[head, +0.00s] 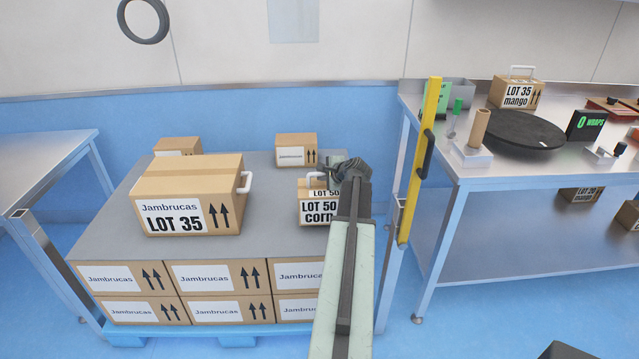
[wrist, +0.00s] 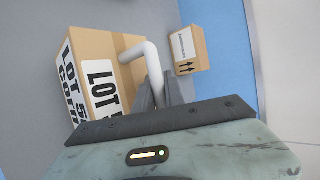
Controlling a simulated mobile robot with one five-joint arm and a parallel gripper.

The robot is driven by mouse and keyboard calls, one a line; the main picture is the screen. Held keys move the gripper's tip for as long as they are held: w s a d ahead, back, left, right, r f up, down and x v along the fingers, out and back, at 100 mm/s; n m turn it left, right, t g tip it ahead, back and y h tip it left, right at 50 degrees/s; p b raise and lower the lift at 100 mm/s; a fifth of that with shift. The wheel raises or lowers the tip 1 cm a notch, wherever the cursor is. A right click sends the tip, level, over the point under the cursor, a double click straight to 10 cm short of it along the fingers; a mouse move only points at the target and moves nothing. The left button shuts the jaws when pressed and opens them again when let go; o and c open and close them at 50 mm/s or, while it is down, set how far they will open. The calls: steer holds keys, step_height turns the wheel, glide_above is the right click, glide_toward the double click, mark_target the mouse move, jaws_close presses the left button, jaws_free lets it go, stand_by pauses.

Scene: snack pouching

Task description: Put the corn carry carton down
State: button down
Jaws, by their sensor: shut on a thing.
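The corn carry carton (head: 312,214) is a small brown box with a white label reading LOT 50 corn and a white handle on top. It is at the right side of the grey top of the stacked pallet load (head: 262,222); I cannot tell if its base touches that surface. My gripper (head: 335,180) is at the handle, and its arm hides the carton's right part. In the wrist view my gripper (wrist: 160,95) is shut on the white handle (wrist: 146,62), with the carton (wrist: 100,75) at left, appearing tilted.
A large LOT 35 carton (head: 190,195) stands left on the same top. Small cartons stand behind, one at back right (head: 296,149) and one at back left (head: 177,146). A yellow post (head: 419,165) and a steel bench (head: 500,176) are to the right.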

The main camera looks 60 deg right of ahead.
mark_target(320, 183)
step_height(320, 183, down, 4)
steer(key=b, duration=0.3)
steer(key=shift+s+d+r, duration=0.1)
steer(key=shift+s+d, duration=0.05)
steer(key=shift+w+a+r, duration=0.2)
steer(key=shift+w+a, duration=0.05)
steer(key=shift+w, duration=0.05)
steer(key=shift+f, duration=0.15)
steer(key=c, duration=1.4)
jaws_free()
steer(key=shift+s, duration=0.1)
steer(key=shift+s+r, duration=0.2)
steer(key=shift+r, duration=0.2)
steer(key=p+v, duration=0.6)
steer(key=v, duration=0.5)
steer(key=shift+s+a, duration=0.15)
steer(key=shift+a, duration=0.05)
